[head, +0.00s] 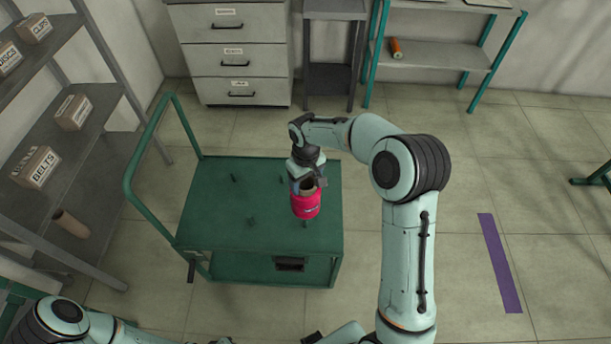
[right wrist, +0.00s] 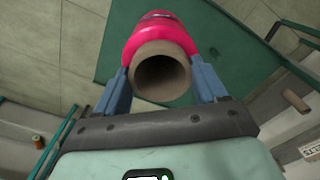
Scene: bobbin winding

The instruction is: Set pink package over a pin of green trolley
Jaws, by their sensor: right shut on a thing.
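The pink package (head: 306,205), wound on a brown tube (right wrist: 162,75), is held by my right gripper (head: 308,184) above the right front part of the green trolley (head: 215,215). In the right wrist view the two blue fingers of the right gripper (right wrist: 161,72) close on either side of the pink package (right wrist: 155,25) at its tube end. A pin (head: 304,224) shows just below the package. Other dark upright pins stand bare on the deck, at back left (head: 234,178), back right (head: 281,181) and front left (head: 250,221). I cannot make out my left gripper.
The trolley's handle frame (head: 150,145) rises at its left. A grey shelf (head: 85,160) with labelled boxes and a brown tube (head: 71,223) stands at the left. Drawers (head: 236,55) and a rack (head: 430,55) line the back. A purple floor strip (head: 499,262) lies right on open floor.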

